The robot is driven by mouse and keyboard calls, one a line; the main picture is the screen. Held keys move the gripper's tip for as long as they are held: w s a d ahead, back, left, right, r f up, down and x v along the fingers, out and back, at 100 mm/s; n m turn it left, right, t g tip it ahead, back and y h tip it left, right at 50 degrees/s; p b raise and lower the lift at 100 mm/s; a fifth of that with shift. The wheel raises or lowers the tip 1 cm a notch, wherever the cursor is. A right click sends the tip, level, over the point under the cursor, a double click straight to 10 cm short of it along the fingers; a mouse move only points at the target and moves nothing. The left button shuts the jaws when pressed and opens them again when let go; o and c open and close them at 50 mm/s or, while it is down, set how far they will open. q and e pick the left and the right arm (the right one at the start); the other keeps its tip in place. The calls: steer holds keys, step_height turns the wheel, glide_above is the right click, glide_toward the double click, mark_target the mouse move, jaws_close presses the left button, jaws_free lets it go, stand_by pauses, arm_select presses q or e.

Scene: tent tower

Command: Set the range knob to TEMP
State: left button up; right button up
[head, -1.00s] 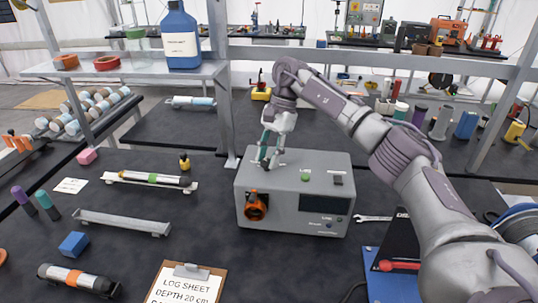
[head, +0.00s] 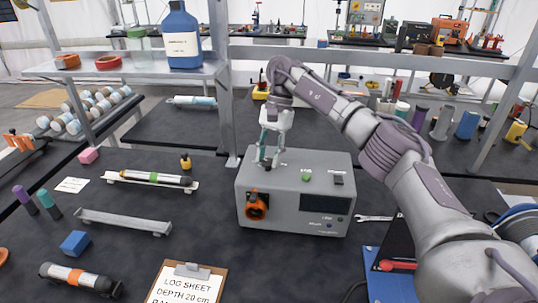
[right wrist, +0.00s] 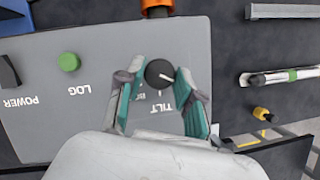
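The grey instrument box (head: 318,180) stands on the dark bench. The black range knob (right wrist: 160,73) is on its top face; its white pointer line points right and slightly down in the right wrist view. A TILT label (right wrist: 161,107) reads below the knob, with another label partly hidden by a finger. A TEMP label cannot be made out. My right gripper (head: 267,164) points down over the box's left part. In the right wrist view its teal-padded fingers (right wrist: 161,84) stand apart on either side of the knob; contact cannot be confirmed. My left gripper is out of view.
The box also carries a green LOG button (right wrist: 68,62), a black POWER switch (head: 338,180) and an orange front connector (head: 256,206). A metal shelf post (head: 226,110) rises behind its left side. A clipboard (head: 187,284) lies in front, a wrench (head: 373,218) to the right.

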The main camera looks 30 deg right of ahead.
steer(key=o, duration=0.4)
steer(key=v, duration=0.7)
steer(key=shift+w+r, duration=0.1)
steer(key=shift+r, duration=0.15)
